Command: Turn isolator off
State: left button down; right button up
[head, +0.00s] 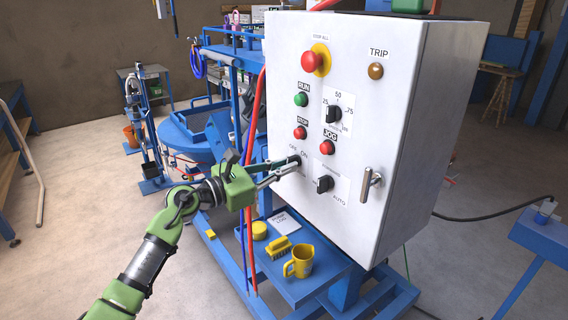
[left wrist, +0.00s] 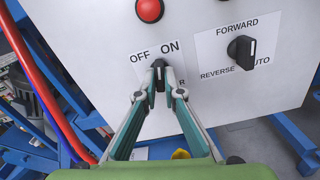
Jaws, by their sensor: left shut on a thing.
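The isolator switch is a small black knob (left wrist: 159,72) on a white label marked OFF and ON, low on the left of the white control panel (head: 350,112). My left gripper (left wrist: 160,94) is shut on this knob, with one fingertip on each side of it. The knob stands nearly upright in the left wrist view, its top end between the words OFF and ON. In the head view the left gripper (head: 297,164) reaches the panel from the left and partly hides the knob. My right gripper is not in view.
Close right of the isolator is a black FORWARD/REVERSE/AUTO selector (head: 323,184). A red button (head: 300,132) sits above. A door handle (head: 369,184) sticks out farther right. Below, a blue shelf (head: 325,282) holds a yellow jug (head: 300,262) and brush. Red and blue hoses hang at left.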

pick_arm(q)
jog(key=n+p, duration=0.6)
jog(key=n, duration=0.4)
jog(key=shift+r, duration=0.1)
jog(key=shift+n, duration=0.4)
jog(key=c, duration=2.2)
grip_release()
jog(key=shift+o, duration=0.2)
jog(key=v, duration=1.2)
